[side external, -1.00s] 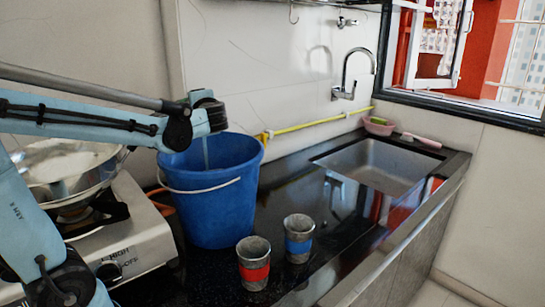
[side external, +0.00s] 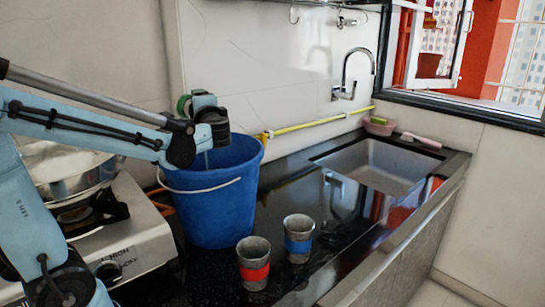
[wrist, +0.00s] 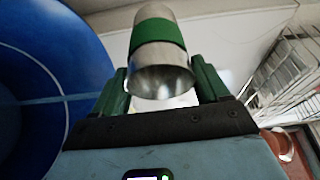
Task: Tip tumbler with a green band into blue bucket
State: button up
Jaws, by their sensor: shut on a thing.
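The tumbler with a green band (wrist: 158,36) is between the green fingers of my gripper (wrist: 162,74) in the wrist view. My gripper is shut on it. Its wider end faces the wrist camera. The blue bucket (wrist: 30,85) fills the left of that view. In the side view the blue bucket (side external: 213,205) stands on the dark counter, and my gripper (side external: 185,104) is up at its back left rim. A green part shows there, but the tumbler is mostly hidden behind my wrist. I cannot tell whether anything is pouring; a thin pale streak shows inside the bucket.
A tumbler with a red band (side external: 254,275) and one with a blue band (side external: 298,247) stand upright in front of the bucket. A stove (side external: 125,235) with a metal pan (side external: 65,165) is at left. The sink (side external: 375,168) is at right.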

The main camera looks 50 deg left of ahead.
jog(key=shift+r, duration=0.1)
dwell(0.3)
jog(key=shift+a+r+n+h, duration=0.15)
jog(key=shift+r+h, duration=0.25)
jog(key=shift+r, duration=0.25)
jog(key=shift+a+r+n+h, duration=0.15)
jog(key=shift+r+h, duration=0.25)
jog(key=shift+r, duration=0.25)
jog(key=shift+a+r+n+g+h, duration=0.25)
jog(key=shift+r+n+g+h, duration=0.05)
jog(key=shift+h, duration=0.7)
jog(key=shift+s+a+r+n+h, duration=0.1)
jog(key=shift+a+r+n+h, duration=0.1)
jog(key=shift+r+h, duration=0.3)
jog(key=shift+a+r+n+h, duration=0.15)
jog(key=shift+r+n+h, duration=0.05)
jog(key=shift+h, duration=0.5)
jog(key=shift+d, duration=0.1)
jog(key=shift+a+r+n+h, duration=0.15)
jog(key=shift+a+r+h, duration=0.05)
jog(key=shift+r+h, duration=0.35)
jog(key=shift+a+r+n+h, duration=0.15)
jog(key=shift+r+h, duration=0.25)
jog(key=shift+h, duration=0.15)
jog(key=shift+g, duration=0.3)
